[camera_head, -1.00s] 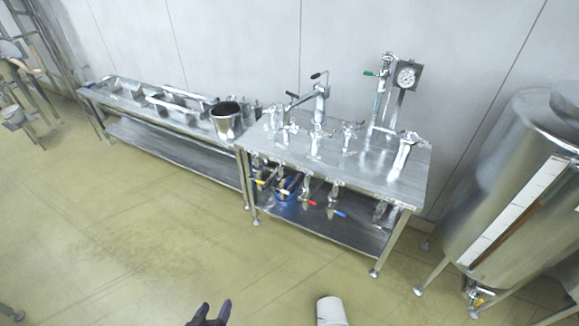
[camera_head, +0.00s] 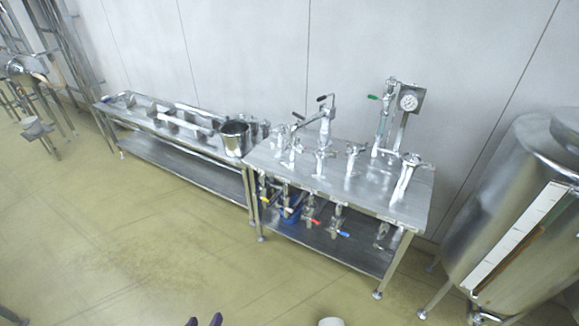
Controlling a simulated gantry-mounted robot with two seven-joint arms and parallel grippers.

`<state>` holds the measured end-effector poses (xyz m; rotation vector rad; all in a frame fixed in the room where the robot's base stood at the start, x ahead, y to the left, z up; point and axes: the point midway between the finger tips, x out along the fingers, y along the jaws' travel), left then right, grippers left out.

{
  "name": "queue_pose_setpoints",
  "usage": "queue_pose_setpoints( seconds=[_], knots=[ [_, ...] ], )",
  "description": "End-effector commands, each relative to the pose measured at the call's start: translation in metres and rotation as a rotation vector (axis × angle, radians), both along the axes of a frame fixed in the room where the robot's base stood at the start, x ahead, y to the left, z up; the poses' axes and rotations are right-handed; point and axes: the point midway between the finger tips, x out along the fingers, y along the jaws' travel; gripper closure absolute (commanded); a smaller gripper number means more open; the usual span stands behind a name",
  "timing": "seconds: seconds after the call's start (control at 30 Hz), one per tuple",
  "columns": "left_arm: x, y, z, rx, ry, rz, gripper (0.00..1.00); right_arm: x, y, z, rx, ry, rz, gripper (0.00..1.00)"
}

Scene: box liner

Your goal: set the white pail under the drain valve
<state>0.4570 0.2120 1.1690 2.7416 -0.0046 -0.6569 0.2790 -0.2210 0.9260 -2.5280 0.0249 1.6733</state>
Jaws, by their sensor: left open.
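A white rounded object (camera_head: 331,322) is cut off by the bottom edge. It may be the white pail, but too little shows to tell. The steel tank (camera_head: 515,215) stands on legs at the right. A small drain valve (camera_head: 484,319) shows under it at the bottom edge, partly cut off. The dark purple fingertips of my left gripper (camera_head: 204,321) just show at the bottom edge, left of the white object and apart from it. The gripper is open; what lies between its fingers is out of frame. My right gripper is not in view.
A steel table (camera_head: 405,212) carries taps and a gauge, with coloured-handled valves and a blue container (camera_head: 291,215) below. A long bench (camera_head: 180,140) with a steel pot (camera_head: 235,138) adjoins it on the left. The floor (camera_head: 130,240) in front is clear.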

Motion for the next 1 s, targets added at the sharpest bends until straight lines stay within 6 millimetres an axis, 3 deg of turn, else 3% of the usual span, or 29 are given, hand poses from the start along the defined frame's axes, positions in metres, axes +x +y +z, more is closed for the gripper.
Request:
queue_pose_setpoints(
  seconds=[0.17, 0.27, 0.37, 0.5, 0.6, 0.7, 0.87, 1.0],
  knots=[
    [-0.007, 0.000, 0.006, 0.002, 0.014, -0.001, 0.36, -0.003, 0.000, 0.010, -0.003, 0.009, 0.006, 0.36],
    [-0.017, -0.001, 0.013, 0.008, 0.023, -0.010, 0.36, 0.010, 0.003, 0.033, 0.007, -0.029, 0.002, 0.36],
    [-0.029, -0.002, 0.024, 0.022, 0.054, -0.025, 0.36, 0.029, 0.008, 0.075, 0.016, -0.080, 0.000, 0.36],
    [-0.063, -0.003, 0.033, 0.102, 0.215, -0.080, 0.36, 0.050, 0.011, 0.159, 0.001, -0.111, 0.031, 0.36],
    [-0.093, -0.003, 0.034, 0.179, 0.366, -0.138, 0.36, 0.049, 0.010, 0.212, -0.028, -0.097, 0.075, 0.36],
    [-0.120, -0.001, 0.035, 0.246, 0.501, -0.196, 0.36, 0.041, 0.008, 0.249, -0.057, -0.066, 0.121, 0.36],
    [-0.151, 0.003, 0.034, 0.319, 0.660, -0.274, 0.36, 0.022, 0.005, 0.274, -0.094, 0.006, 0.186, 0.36],
    [-0.167, 0.006, 0.029, 0.353, 0.745, -0.317, 0.36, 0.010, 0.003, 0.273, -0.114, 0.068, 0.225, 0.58]
  ],
)
